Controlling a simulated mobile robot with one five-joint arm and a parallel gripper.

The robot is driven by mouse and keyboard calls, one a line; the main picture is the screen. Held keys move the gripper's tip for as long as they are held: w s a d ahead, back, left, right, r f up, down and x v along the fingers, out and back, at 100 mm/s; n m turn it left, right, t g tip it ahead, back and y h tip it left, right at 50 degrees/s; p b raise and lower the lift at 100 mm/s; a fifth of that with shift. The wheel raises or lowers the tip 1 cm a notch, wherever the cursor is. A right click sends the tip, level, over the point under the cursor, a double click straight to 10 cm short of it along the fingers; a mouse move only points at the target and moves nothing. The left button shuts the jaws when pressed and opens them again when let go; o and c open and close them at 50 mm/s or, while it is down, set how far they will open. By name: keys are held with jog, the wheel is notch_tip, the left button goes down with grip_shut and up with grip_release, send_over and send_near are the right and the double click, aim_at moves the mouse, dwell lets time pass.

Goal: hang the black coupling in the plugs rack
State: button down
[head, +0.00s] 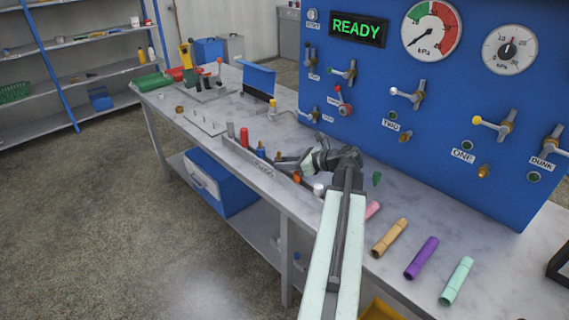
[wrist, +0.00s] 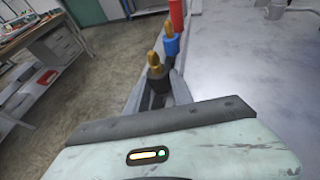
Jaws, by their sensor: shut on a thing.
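The black coupling (wrist: 156,77) has a brass tip and stands between the fingers of my gripper (wrist: 153,92) in the wrist view. My gripper is shut on it. In the head view my gripper (head: 288,163) is over the right part of the plugs rack (head: 263,167), a low grey rail along the bench's front edge. Red (head: 244,138) and blue (head: 261,150) couplings stand in the rack. The wrist view shows the blue coupling (wrist: 171,46) just beyond the black one. I cannot tell whether the black coupling touches the rack; my fingers hide its lower part.
Tan (head: 389,238), purple (head: 421,258) and mint (head: 456,281) sleeves lie on the bench at the right. The blue panel (head: 440,130) with valves and gauges stands behind my arm. A pegged plate (head: 206,123) lies left of the rack.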

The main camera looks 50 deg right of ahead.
jog(key=shift+f, duration=0.2)
jog(key=c, duration=1)
grip_release()
jog(key=shift+c, duration=0.2)
jog(key=p+v, duration=0.2)
jog(key=v, duration=0.5)
jog(key=shift+s+r+p, duration=0.2)
jog(key=shift+s+p, duration=0.15)
jog(key=shift+p, duration=0.05)
jog(key=shift+d, duration=0.15)
